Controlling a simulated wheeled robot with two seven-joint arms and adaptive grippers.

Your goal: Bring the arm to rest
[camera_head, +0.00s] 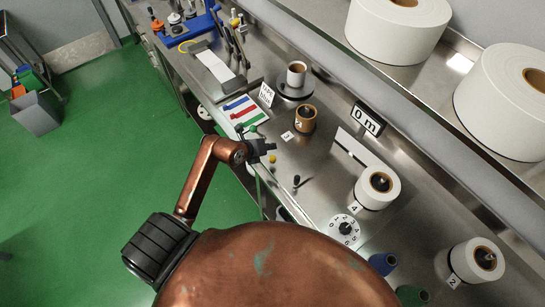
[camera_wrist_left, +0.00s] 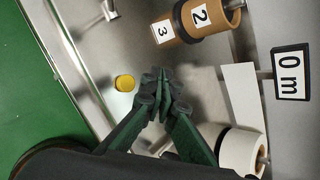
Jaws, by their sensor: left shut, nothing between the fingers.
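My left arm comes in from the lower left in the head view. Its gripper (camera_head: 262,146) is over the front edge of the steel bench (camera_head: 318,205). In the left wrist view the left gripper (camera_wrist_left: 160,82) has its dark green fingers together with nothing between them. A small yellow knob (camera_wrist_left: 125,83) is just left of the fingertips there; it also shows in the head view (camera_head: 272,159). My right gripper is not in view.
A brown roll (camera_head: 306,118) and a white roll (camera_head: 377,187) stand on the bench beyond the gripper. A "0 m" sign (camera_head: 367,118) is at the back. Large white rolls (camera_head: 395,30) sit on the upper shelf. Green floor (camera_head: 100,180) lies open at left.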

